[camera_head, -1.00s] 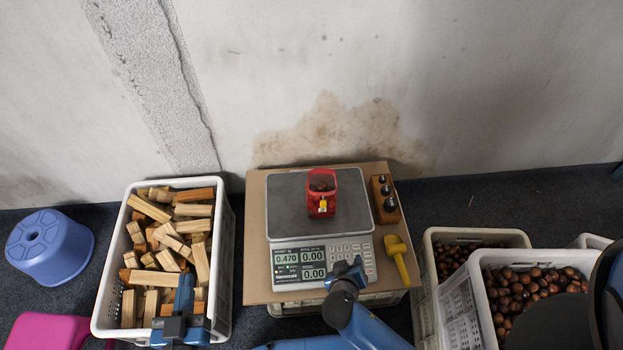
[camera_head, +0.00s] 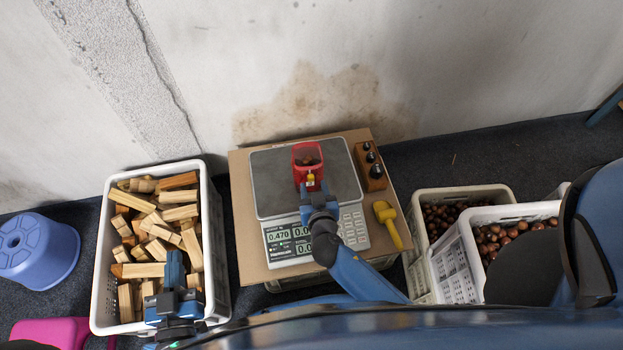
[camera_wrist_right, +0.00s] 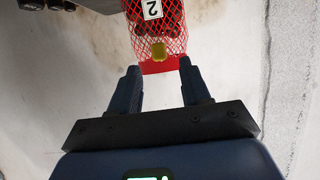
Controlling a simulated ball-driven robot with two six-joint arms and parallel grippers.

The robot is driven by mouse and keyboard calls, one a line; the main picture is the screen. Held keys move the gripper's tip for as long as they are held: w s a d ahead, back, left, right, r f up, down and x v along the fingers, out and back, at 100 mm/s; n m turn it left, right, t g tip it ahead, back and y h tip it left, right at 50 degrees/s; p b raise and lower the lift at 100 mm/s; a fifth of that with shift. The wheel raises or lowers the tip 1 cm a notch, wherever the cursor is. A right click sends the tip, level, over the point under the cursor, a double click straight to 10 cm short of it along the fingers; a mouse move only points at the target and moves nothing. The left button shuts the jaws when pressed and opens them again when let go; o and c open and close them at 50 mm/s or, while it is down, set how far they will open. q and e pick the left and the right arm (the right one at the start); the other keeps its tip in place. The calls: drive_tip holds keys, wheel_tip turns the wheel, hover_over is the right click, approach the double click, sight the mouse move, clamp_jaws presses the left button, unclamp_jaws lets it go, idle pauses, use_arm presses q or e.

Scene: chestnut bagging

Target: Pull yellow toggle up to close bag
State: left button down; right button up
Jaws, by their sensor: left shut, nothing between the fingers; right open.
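The red mesh bag (camera_head: 307,158) stands upright on the scale's plate (camera_head: 272,185), with chestnuts inside. Its yellow toggle (camera_head: 310,178) shows at the front. In the right wrist view the bag (camera_wrist_right: 166,43) carries a label marked 2, and the yellow toggle (camera_wrist_right: 158,51) lies just beyond the fingertips. My right gripper (camera_head: 315,192) is close in front of the bag; it is open and empty, its fingers apart on either side of the toggle's line (camera_wrist_right: 159,75). My left gripper (camera_head: 173,268) is shut and empty over the front of the wood crate, far from the bag.
The scale (camera_head: 290,252) sits on a cardboard sheet. A block with metal weights (camera_head: 376,182) and a yellow hammer-shaped tool (camera_head: 388,222) lie to its right. A crate of wood pieces (camera_head: 213,225) is at left, chestnut crates (camera_head: 455,250) at right. The wall is behind.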

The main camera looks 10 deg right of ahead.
sight(311, 179)
drive_tip(key=shift+x, duration=2.35)
drive_tip(key=shift+s, duration=0.1)
drive_tip(key=shift+c, duration=0.2)
clamp_jaws()
